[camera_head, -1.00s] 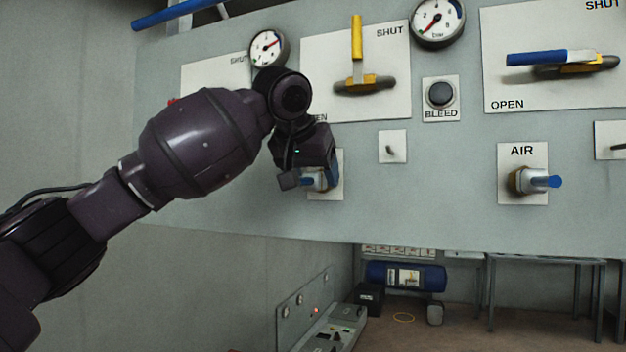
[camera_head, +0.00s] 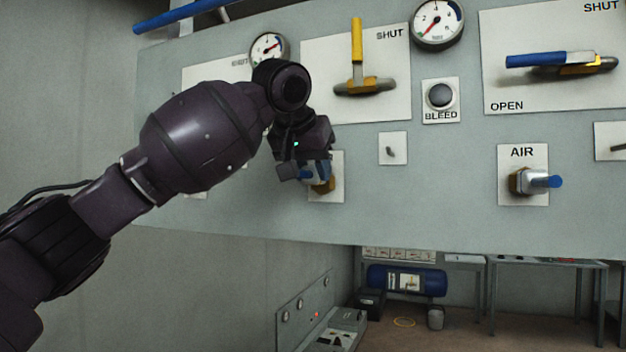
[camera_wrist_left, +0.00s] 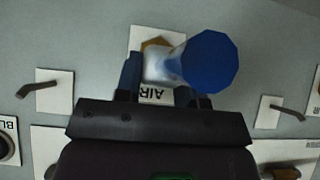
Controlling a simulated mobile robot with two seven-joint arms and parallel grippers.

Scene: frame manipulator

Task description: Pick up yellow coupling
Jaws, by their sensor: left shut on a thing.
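A coupling with a blue end (camera_wrist_left: 208,62), a silver body and a brownish-yellow hex base (camera_head: 325,187) is on a white plate on the grey panel. My left gripper (camera_head: 312,173) is shut on it, with its fingers on either side of the silver body in the left wrist view. The gripper hides much of the coupling in the head view. A plate marked AIR (camera_wrist_left: 156,93) shows behind it in the wrist view. No wholly yellow coupling shows. My right gripper is not in view.
A second blue-ended coupling (camera_head: 530,181) sits on another AIR plate at the right. Above are a yellow-handled valve (camera_head: 357,60), a BLEED button (camera_head: 440,96), gauges and a blue-handled valve (camera_head: 550,60). A small lever (camera_head: 391,150) is just right of my gripper.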

